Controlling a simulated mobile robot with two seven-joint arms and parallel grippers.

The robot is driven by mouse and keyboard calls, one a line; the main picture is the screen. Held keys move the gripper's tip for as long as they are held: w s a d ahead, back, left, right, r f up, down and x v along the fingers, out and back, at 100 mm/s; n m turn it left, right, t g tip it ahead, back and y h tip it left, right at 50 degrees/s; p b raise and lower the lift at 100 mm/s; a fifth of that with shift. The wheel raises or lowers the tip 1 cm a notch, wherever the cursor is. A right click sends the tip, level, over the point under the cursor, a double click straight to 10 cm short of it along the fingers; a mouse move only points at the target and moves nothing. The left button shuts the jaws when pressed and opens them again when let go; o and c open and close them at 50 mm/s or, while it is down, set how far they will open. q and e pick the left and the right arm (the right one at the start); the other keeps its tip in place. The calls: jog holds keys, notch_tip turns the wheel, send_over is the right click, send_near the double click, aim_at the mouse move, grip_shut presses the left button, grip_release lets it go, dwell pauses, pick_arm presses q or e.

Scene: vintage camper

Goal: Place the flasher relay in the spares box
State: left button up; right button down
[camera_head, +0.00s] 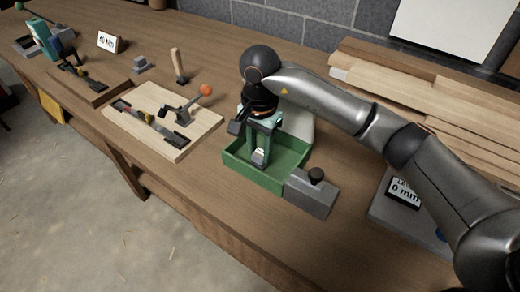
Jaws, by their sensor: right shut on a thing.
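My right gripper (260,148) reaches down into a green open box (284,174), which I take to be the spares box, on the wooden bench. It is shut on a small whitish-grey piece (260,157), seemingly the flasher relay, which sits between the fingertips inside the box walls. I cannot tell whether the relay touches the box floor. A pale upright panel stands at the back of the box, partly behind my arm. My left gripper is not in view.
A grey block with a black knob (313,191) adjoins the box's right front. A light board with tools (162,120) lies to the left, with a wooden-handled tool (179,66) behind it. Planks (440,95) lie at the back right. Bare bench lies in front of the box.

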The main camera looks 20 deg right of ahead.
aim_at(260, 153)
jog(key=shift+f, duration=0.5)
jog(key=c, duration=0.5)
grip_release()
jog(key=shift+f, duration=0.1)
jog(key=shift+c, duration=0.2)
notch_tip(260, 153, up, 12)
